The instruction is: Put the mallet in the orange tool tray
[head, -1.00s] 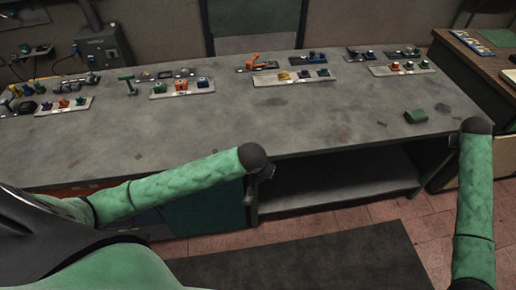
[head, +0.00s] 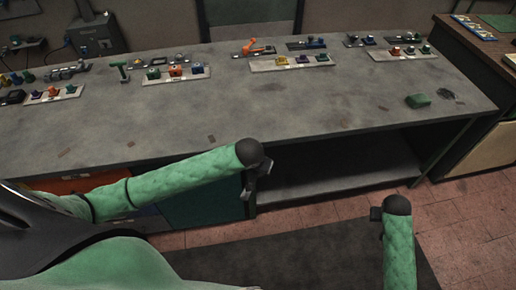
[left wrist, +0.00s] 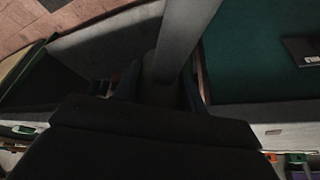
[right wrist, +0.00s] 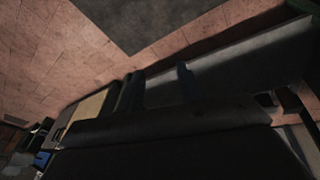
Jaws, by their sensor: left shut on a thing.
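My left gripper (head: 258,186) hangs in front of the bench, below its top edge. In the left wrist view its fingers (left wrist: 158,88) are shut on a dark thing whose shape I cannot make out. I cannot clearly pick out a mallet; a green T-shaped piece (head: 122,70) stands upright at the back left of the bench. An orange surface (head: 88,183) shows below the bench top at left, partly hidden by my left arm; I cannot tell whether it is the tool tray. My right gripper (head: 377,213) is low, away from the bench, with its fingers apart and nothing visible between them.
The grey bench (head: 290,110) has white racks (head: 176,79) of small coloured pieces along its back. A green block (head: 418,101) lies at its right. The front middle is mostly clear. An open shelf (head: 330,180) is below; a dark mat (head: 300,258) lies on the floor.

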